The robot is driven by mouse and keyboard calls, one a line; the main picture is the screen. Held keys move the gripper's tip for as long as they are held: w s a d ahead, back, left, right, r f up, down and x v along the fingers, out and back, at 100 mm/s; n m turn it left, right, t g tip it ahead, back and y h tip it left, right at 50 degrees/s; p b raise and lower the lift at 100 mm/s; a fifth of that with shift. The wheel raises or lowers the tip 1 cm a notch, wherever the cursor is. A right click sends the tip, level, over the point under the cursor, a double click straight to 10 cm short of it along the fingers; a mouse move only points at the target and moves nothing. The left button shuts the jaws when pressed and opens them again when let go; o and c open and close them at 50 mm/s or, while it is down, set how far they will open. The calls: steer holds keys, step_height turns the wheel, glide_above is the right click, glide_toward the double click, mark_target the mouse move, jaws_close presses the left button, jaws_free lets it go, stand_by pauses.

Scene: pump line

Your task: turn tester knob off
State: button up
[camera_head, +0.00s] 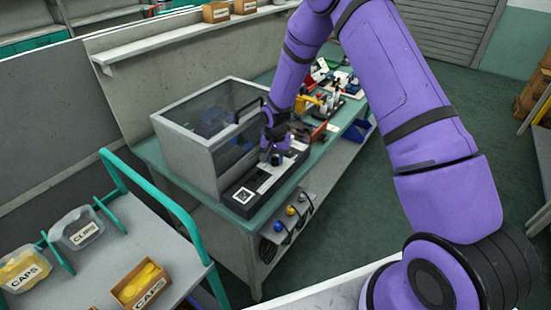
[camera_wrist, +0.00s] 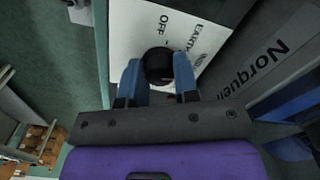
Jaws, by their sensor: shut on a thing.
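The tester (camera_head: 190,150) is a grey cabinet with a dark see-through cover on the green bench. Its front panel carries a white label plate (camera_wrist: 122,40), marked OFF and EARTH, with a third marking that I cannot read surely. The black round tester knob (camera_wrist: 158,62) is on this plate. My gripper (camera_wrist: 158,75) has its blue fingers on both sides of the knob and is shut on it. In the head view my gripper (camera_head: 277,148) is at the front panel, and the arm partly hides it. Which marking the knob points to is not clear.
Small bottles and tools (camera_head: 328,100) stand on the bench beyond my gripper. Several coloured knobs or plugs (camera_head: 290,211) are below the bench's front edge. A cart with a teal rail (camera_head: 160,200) and boxes of caps (camera_head: 140,285) stands at lower left.

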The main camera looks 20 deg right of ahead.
steer(key=n, duration=1.1)
steer(key=shift+n, duration=2.2)
steer(key=o, duration=0.9)
